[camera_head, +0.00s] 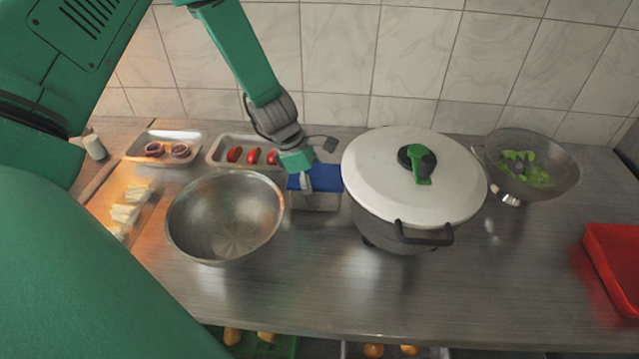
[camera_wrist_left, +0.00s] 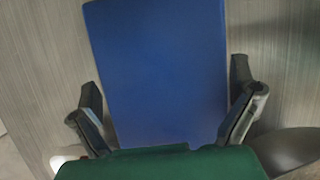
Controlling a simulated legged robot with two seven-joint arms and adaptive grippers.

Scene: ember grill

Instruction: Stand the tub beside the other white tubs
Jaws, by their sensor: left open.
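A tub with a flat blue lid (camera_head: 329,179) and a pale body (camera_head: 318,202) stands on the steel counter, between the steel bowl and the large pot. My left gripper (camera_head: 304,178) is over the tub, pointing down, and partly covers its lid. In the left wrist view the blue lid (camera_wrist_left: 158,65) lies between the two spread fingers of my left gripper (camera_wrist_left: 168,108). The fingers are open, one on each side; I cannot tell whether they touch the tub. I see no other white tubs clearly. My right gripper is not in view.
A steel bowl (camera_head: 225,218) is close on the left and a lidded pot (camera_head: 400,235) close on the right. Behind are trays of tomatoes (camera_head: 252,155) and onions (camera_head: 166,152). A colander (camera_head: 545,175) and a red tray (camera_head: 610,265) are right. The counter's front middle is clear.

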